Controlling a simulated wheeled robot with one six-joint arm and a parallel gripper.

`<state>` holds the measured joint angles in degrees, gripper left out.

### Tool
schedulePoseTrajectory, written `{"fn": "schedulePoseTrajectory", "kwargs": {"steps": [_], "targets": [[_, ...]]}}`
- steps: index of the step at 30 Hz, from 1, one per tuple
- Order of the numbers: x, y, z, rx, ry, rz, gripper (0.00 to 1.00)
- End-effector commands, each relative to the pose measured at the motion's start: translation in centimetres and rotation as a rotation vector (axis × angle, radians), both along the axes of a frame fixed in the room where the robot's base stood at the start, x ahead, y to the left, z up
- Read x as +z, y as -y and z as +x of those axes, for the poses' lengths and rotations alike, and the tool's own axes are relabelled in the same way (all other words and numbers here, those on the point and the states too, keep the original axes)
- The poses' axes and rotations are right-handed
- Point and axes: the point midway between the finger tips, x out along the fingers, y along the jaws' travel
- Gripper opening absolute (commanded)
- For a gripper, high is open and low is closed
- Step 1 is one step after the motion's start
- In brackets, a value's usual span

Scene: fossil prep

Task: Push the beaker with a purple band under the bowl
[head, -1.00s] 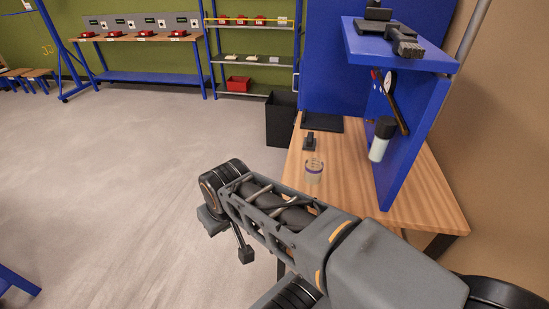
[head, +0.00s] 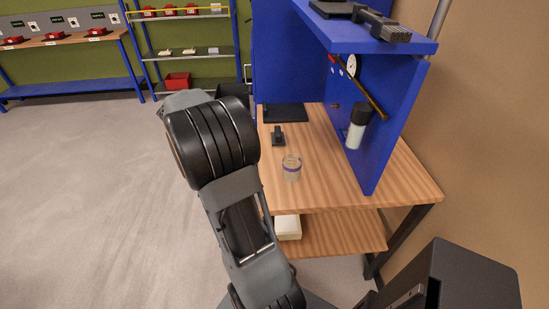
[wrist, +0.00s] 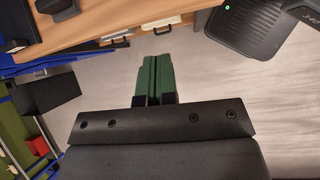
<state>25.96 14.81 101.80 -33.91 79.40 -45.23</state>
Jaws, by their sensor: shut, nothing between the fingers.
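The beaker (head: 292,167) is clear, with a purple band around it. It stands upright on the wooden workbench (head: 330,192), near its left side, in the head view. I cannot make out a bowl in either view. My gripper (wrist: 153,60) shows in the wrist view with its green fingers together and nothing between them. It is over the floor beside a wooden bench edge with drawers, apart from the beaker. In the head view my arm stands left of the beaker and the gripper is not visible.
A small black object (head: 278,135) and a black mat (head: 285,113) lie behind the beaker. A blue panel (head: 395,125) with a bottle (head: 356,126) rises to its right, under a blue shelf (head: 368,37). A white item (head: 288,227) sits on the lower shelf. Floor at left is clear.

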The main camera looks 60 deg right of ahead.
Motion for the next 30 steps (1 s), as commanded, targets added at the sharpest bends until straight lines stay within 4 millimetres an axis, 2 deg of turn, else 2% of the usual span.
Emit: {"fn": "schedulePoseTrajectory", "kwargs": {"steps": [1,3,6,14,26,30], "targets": [[-0.6,1.7,-0.1,0.004,-0.057,0.002,0.0],[-0.9,3.4,-0.3,0.016,-0.121,0.004,0.0],[-1.3,5.0,-0.6,0.026,-0.182,0.009,0.0],[-3.3,7.1,-2.4,0.031,-0.227,0.016,0.0],[-8.5,10.0,-6.6,0.032,-0.224,0.016,0.0],[-8.4,11.2,-8.1,0.031,-0.222,0.015,0.0]]}}
